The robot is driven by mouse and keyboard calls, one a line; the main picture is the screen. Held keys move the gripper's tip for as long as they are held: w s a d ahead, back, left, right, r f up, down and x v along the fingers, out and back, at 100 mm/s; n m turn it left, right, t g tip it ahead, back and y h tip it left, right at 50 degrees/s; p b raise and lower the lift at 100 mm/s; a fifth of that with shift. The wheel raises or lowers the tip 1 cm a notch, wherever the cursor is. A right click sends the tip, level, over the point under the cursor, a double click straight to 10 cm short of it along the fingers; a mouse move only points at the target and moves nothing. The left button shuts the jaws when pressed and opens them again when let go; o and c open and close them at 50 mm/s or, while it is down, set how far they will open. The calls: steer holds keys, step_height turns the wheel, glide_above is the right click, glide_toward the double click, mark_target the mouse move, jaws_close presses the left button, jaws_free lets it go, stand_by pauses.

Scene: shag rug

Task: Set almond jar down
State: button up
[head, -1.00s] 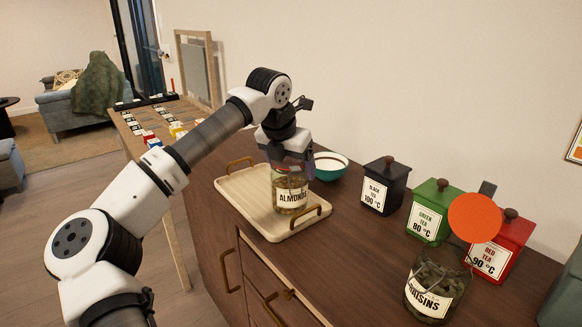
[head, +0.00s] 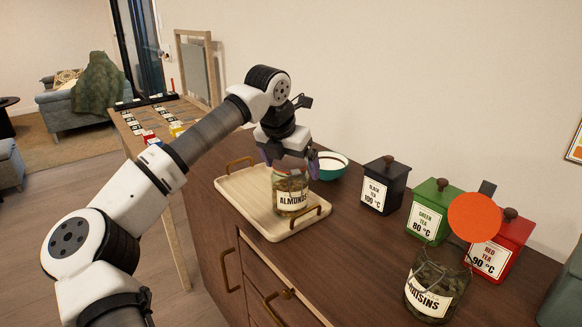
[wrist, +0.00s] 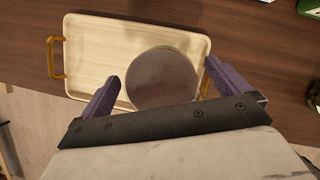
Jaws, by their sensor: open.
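The almond jar (head: 291,192) is a glass jar with an "ALMONDS" label. It stands upright on the cream tray (head: 243,190), toward its front right part. In the wrist view the jar's round lid (wrist: 162,80) shows from above, over the tray (wrist: 90,45). My gripper (head: 290,163) is open just above and around the top of the jar. In the wrist view its purple fingers (wrist: 157,85) are spread on either side of the lid, with a visible gap at each side.
A teal bowl (head: 331,165) stands right behind the tray. Black (head: 384,186), green (head: 433,212) and red (head: 497,246) tea boxes, an orange disc (head: 474,218) and a raisin jar (head: 433,291) stand to the right on the wooden cabinet.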

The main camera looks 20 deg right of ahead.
steer(key=v, duration=1.1)
